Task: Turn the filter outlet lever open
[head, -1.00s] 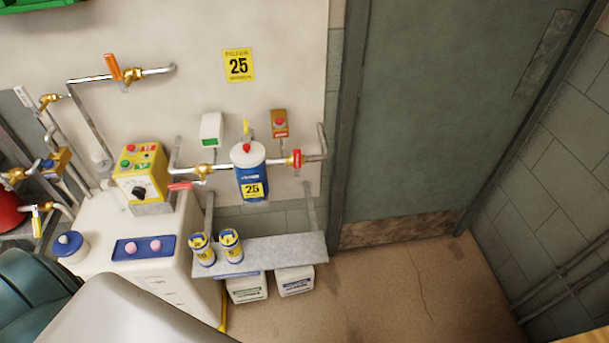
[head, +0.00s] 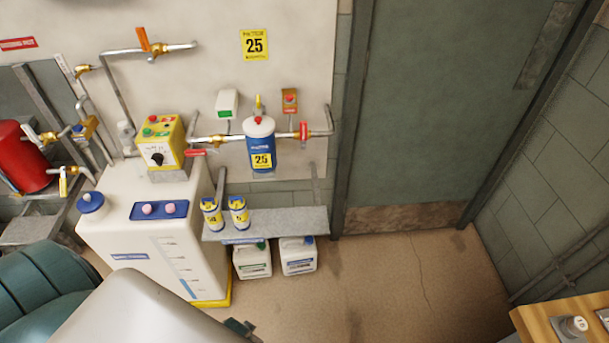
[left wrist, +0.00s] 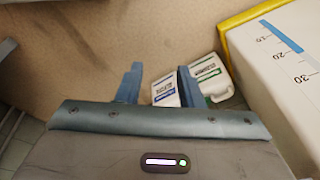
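The filter (head: 260,146) is a blue canister with a white top, a red knob and a yellow "25" label, mounted on the wall pipe in the head view. A red lever (head: 303,131) sits on the pipe just right of it and stands crosswise to the pipe. Another red lever (head: 199,153) is left of the filter and lies roughly along the pipe. No readable label tells which is the outlet. My left gripper (left wrist: 159,72) is open and empty in the left wrist view, its fingers well apart. My right gripper is out of view.
A grey shelf (head: 285,223) with two yellow-blue cans stands below the filter, with white jugs (head: 298,255) under it. A white tank (head: 130,240) and yellow control box (head: 158,142) are at left. A wooden bench (head: 560,322) is at bottom right. The floor before the door is clear.

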